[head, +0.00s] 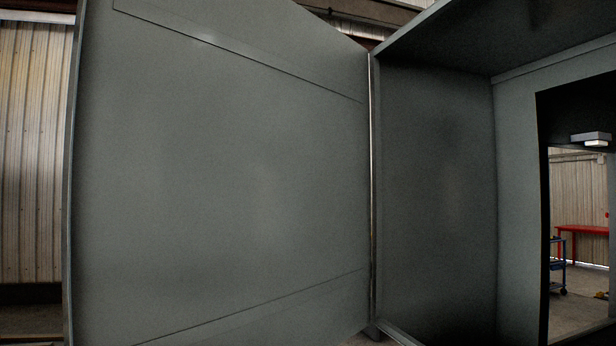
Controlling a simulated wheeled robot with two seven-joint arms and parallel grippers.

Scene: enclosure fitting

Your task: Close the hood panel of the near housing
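A large grey hood panel (220,180) fills the left and middle of the head view. It stands open, swung out to the left from a vertical hinge edge (373,190). The near housing (435,200) is to the right of that edge, its grey inside wall and top in sight. The housing's front is open toward me. Neither of my grippers shows in this view, so their state and their distance from the panel are hidden. The panel's outer face is also hidden.
A rectangular opening in the housing's right wall shows a red table (585,229), a blue cart (558,262) and concrete floor beyond. A corrugated wall (35,150) stands behind the panel at the far left. The panel blocks most of the view.

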